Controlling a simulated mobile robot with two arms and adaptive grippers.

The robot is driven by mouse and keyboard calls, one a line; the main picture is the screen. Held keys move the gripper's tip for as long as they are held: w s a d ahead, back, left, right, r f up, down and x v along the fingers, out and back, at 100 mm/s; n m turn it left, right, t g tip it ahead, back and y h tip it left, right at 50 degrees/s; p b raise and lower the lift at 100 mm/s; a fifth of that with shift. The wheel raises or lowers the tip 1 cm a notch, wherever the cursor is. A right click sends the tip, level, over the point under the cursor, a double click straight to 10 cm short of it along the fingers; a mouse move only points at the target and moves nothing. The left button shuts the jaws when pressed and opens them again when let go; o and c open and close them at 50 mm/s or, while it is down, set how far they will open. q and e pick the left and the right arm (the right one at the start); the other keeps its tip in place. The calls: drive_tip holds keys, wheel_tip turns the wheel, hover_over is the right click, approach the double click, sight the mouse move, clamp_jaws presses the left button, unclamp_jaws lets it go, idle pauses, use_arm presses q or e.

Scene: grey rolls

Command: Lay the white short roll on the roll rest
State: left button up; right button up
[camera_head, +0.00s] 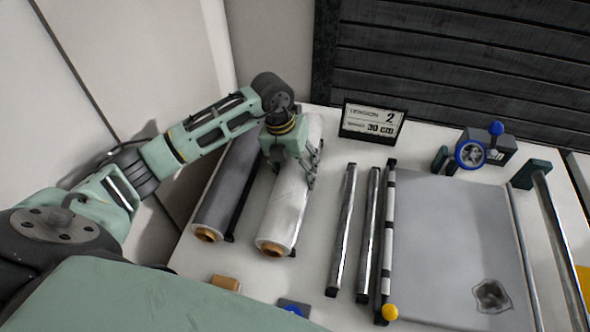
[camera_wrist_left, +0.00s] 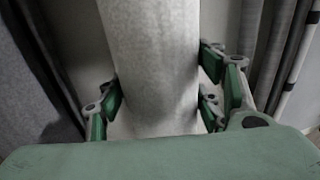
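The white roll (camera_head: 288,205) lies lengthwise at the left of the white table, with a brown core at its near end. My left gripper (camera_head: 309,168) is over the far half of this roll. In the left wrist view the white roll (camera_wrist_left: 155,60) runs between the fingers (camera_wrist_left: 160,95), which press against both its sides with no visible gap. The roll looks still low at the table. Which fixture is the roll rest is not clear; a pair of slim rails (camera_head: 357,230) stands to the right of the roll. My right gripper is not in view.
A dark grey roll (camera_head: 226,190) lies close to the left of the white one. A sign (camera_head: 372,122) stands at the back. A grey sheet (camera_head: 450,240) with a dark patch covers the right. A blue-wheeled device (camera_head: 470,153) is at the back right. A tan block (camera_head: 226,283) lies in front.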

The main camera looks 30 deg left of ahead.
use_arm(q)
drive_tip(key=o, duration=0.5)
drive_tip(key=shift+o, duration=0.2)
wheel_tip(320, 180, up, 10)
idle(0.7)
